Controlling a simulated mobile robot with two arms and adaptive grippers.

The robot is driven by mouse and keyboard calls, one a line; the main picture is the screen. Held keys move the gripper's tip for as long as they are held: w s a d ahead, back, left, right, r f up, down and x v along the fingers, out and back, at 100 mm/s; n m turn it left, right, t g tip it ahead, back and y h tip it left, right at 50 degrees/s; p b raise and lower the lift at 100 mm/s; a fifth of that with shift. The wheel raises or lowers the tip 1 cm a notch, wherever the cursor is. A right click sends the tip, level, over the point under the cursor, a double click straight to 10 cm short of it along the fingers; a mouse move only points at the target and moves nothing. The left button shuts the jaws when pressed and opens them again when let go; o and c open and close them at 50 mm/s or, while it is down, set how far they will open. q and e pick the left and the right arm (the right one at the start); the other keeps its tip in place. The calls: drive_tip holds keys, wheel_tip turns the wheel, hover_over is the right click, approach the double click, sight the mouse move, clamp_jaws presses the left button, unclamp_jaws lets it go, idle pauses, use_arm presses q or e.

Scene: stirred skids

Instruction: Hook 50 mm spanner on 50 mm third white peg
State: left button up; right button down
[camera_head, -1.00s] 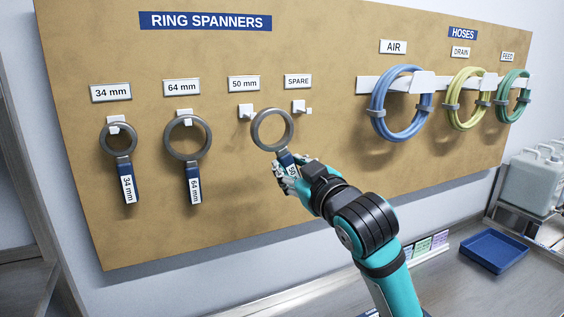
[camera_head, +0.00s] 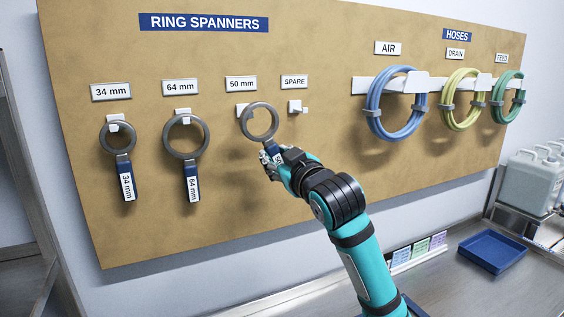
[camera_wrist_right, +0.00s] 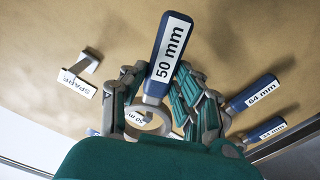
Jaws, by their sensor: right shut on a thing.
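The 50 mm spanner has a grey ring (camera_head: 277,124) and a dark blue handle with a white "50 mm" label. My right gripper (camera_head: 270,160) is shut on its handle, ring end up, in front of the board. In the right wrist view the labelled handle (camera_wrist_right: 165,60) lies between the fingers, with the ring (camera_wrist_right: 150,131) beyond. The third white peg (camera_head: 241,110), under the "50 mm" sign (camera_head: 242,84), is partly hidden behind the ring's upper left. I cannot tell whether the ring is around the peg or in front of it. My left gripper is not in view.
The 34 mm spanner (camera_head: 127,186) and 64 mm spanner (camera_head: 192,188) hang on pegs to the left. The spare peg (camera_head: 296,106) to the right is empty. Blue, yellow and green hoses hang farther right. A blue tray (camera_head: 493,252) sits on the bench below.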

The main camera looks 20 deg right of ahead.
drive_tip(key=shift+w, duration=0.7)
drive_tip(key=shift+w+a+b, duration=0.1)
drive_tip(key=shift+w+b, duration=0.2)
drive_tip(key=shift+w, duration=0.5)
drive_tip(key=shift+w+f, duration=0.1)
drive_tip(key=shift+w, duration=0.55)
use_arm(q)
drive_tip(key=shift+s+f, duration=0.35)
use_arm(e)
drive_tip(key=shift+w+f, duration=0.5)
drive_tip(key=shift+f, duration=0.15)
